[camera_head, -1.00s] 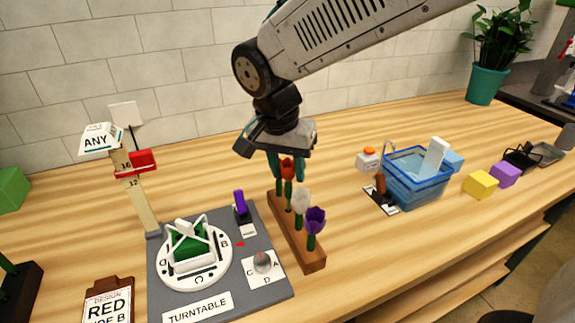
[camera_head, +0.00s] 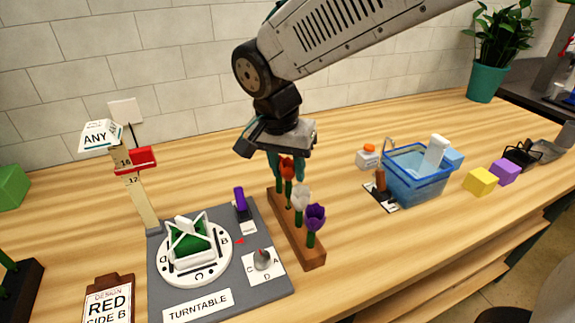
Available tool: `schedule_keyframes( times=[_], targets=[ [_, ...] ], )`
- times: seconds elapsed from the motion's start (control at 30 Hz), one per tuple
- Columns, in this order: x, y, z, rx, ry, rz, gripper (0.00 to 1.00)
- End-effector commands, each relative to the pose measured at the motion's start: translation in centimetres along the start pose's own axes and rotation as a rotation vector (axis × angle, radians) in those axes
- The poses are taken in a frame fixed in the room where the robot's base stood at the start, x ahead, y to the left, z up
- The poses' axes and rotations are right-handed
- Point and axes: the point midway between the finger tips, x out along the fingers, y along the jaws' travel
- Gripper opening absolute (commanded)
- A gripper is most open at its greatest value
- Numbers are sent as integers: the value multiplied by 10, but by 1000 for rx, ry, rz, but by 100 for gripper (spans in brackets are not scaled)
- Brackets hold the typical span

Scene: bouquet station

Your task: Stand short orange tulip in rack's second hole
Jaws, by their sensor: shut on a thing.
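My gripper (camera_head: 287,169) points down over the back part of the wooden flower rack (camera_head: 312,258). Its teal fingers are shut on the orange tulip (camera_head: 287,167), whose red-orange head shows between them. Its green stem runs down to the rack, behind the white tulip. I cannot tell how deep the stem sits in its hole. A white tulip (camera_head: 301,199) and a purple tulip (camera_head: 315,216) stand upright in the rack, nearer the front. Another green stem (camera_head: 279,188) shows at the back end, its top hidden by my gripper.
A grey turntable board (camera_head: 215,300) with a dial (camera_head: 262,260) lies just left of the rack. A height post (camera_head: 140,195) stands behind it. A blue basket (camera_head: 418,187) and an orange-capped bottle (camera_head: 368,158) are to the right.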

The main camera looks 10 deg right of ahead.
Motion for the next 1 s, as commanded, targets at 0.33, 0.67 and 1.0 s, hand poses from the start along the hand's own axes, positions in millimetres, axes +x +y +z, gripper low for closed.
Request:
schedule_keyframes(
  times=[0.33, 0.67, 1.0],
  targets=[
    [1, 0, 0, 0, 0, 0, 23],
    [5, -1, 1, 0, 0, -1, 23],
    [7, -1, 1, 0, 0, -1, 23]
  ],
)
